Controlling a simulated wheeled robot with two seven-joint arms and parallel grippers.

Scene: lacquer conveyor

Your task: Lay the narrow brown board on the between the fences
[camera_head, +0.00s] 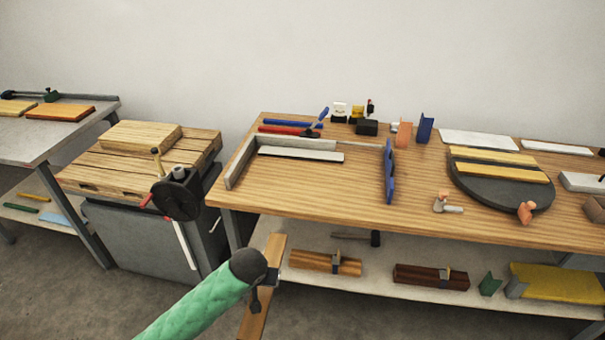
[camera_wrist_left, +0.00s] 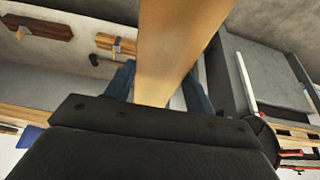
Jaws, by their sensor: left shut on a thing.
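The narrow brown board (camera_head: 256,318) hangs in front of the workbench, below tabletop height and tilted on end. My left gripper (camera_head: 266,278), on the green-sleeved arm, is shut on it. In the left wrist view the board (camera_wrist_left: 178,45) runs up between the two fingers (camera_wrist_left: 158,88); its lower end there is hidden by the gripper body. Two grey fences, one on the left (camera_head: 240,163) and one along the back (camera_head: 295,142), form a corner on the bench's left part. A white strip (camera_head: 300,154) lies beside the back fence. My right gripper is out of view.
The wooden bench top (camera_head: 310,190) is clear in front of the fences. A blue upright plate (camera_head: 389,172) stands to their right. A dark round turntable (camera_head: 500,190) carries yellow boards. A lower shelf (camera_head: 375,284) holds clamped wood. A pallet stack (camera_head: 140,160) stands left.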

